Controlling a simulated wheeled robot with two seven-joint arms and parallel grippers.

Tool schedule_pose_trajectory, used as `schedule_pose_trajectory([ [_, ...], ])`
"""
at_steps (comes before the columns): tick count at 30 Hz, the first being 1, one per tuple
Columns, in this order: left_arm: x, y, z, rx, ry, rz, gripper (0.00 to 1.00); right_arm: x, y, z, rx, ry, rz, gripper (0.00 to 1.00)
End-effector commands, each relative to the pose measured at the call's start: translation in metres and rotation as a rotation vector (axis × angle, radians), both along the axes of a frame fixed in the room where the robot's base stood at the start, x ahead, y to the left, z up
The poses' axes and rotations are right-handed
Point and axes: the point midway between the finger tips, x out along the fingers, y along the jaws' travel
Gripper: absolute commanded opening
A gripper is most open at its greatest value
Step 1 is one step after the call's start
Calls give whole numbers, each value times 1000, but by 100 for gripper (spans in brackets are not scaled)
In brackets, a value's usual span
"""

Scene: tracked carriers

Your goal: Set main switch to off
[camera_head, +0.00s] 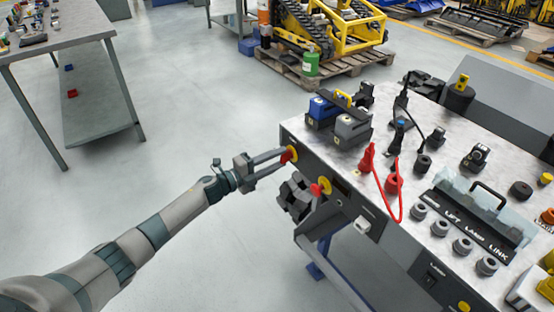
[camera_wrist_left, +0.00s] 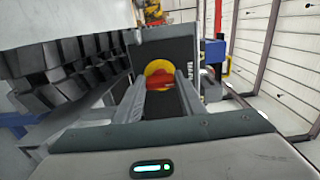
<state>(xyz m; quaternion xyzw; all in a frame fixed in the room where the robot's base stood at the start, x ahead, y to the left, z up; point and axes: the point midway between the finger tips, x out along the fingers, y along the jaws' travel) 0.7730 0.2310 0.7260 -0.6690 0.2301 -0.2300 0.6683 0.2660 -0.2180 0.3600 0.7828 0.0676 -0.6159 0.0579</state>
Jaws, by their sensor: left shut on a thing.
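The main switch is a red handle on a round yellow plate (camera_head: 292,153) at the left end of the bench's dark front panel. My left gripper (camera_head: 284,156) reaches it from the left, with its two fingers shut on the red handle. In the left wrist view, the red handle (camera_wrist_left: 158,83) sits between the fingertips, with the yellow plate behind it. White lettering beside the plate is too blurred to read surely. The handle's exact angle is hard to tell because the fingers cover part of it. My right gripper is in neither view.
A second red knob on yellow (camera_head: 322,187) sits further right on the panel. A black blocky object (camera_head: 297,197) is close below my left gripper. The bench top (camera_head: 350,155) carries batteries, red plugs and cables. Open floor (camera_head: 190,120) lies left of the bench.

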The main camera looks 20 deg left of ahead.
Motion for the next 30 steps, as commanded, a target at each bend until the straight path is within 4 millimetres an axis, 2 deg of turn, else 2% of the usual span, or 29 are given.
schedule_pose_trajectory([
  [1,0,1,-1,1,2,1,43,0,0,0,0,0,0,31],
  [3,0,1,-1,1,0,1,55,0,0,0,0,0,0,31],
  [17,-5,4,0,2,0,1,55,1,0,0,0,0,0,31],
  [23,-22,18,-1,3,0,1,55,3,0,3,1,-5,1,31],
  [30,-57,45,-3,3,3,1,55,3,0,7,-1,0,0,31],
])
